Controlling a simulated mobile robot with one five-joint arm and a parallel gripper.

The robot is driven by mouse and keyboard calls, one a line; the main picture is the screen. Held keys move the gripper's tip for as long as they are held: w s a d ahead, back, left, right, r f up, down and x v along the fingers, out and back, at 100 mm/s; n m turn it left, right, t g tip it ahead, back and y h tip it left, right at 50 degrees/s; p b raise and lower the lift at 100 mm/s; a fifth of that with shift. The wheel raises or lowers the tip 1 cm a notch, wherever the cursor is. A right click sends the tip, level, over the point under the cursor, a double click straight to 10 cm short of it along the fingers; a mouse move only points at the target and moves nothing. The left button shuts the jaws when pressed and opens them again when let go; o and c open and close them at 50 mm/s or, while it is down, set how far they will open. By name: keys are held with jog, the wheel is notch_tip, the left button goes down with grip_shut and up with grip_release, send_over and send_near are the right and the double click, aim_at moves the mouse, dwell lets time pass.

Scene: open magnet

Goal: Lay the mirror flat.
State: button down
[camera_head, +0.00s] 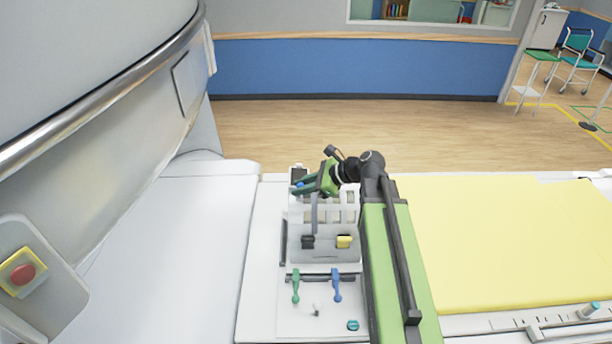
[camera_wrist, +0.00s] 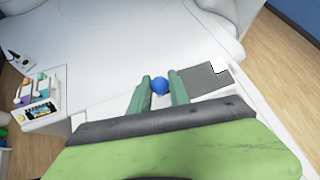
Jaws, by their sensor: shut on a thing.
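My gripper (camera_head: 304,184) points left above the white rack (camera_head: 322,252) on the table. In the wrist view its two green fingers (camera_wrist: 160,88) are closed on a round blue knob (camera_wrist: 159,86). The knob also shows in the head view (camera_head: 299,184). A flat dark grey plate (camera_wrist: 203,79) with a white patch at its far corner lies just right of the fingers in the wrist view. It may be the mirror, but I cannot tell, nor whether the knob belongs to it. A thin grey strip (camera_head: 314,214) stands upright below my gripper.
The rack carries a black clip (camera_head: 307,242) and a yellow clip (camera_head: 344,241). Green (camera_head: 295,286) and blue (camera_head: 337,286) handles sit in front. A yellow pad (camera_head: 500,240) is at right. The big magnet housing (camera_head: 90,90) rises at left. The white table (camera_head: 165,250) is clear.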

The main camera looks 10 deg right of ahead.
jog(key=shift+a+h+p, duration=0.4)
jog(key=shift+h+p, duration=0.5)
jog(key=shift+p, duration=0.05)
jog(key=shift+g, duration=0.3)
jog(key=c, duration=1.2)
grip_release()
jog(key=p+v, duration=0.5)
jog(key=v, duration=0.2)
jog(key=shift+s+d+r, duration=0.1)
jog(key=shift+r, duration=0.1)
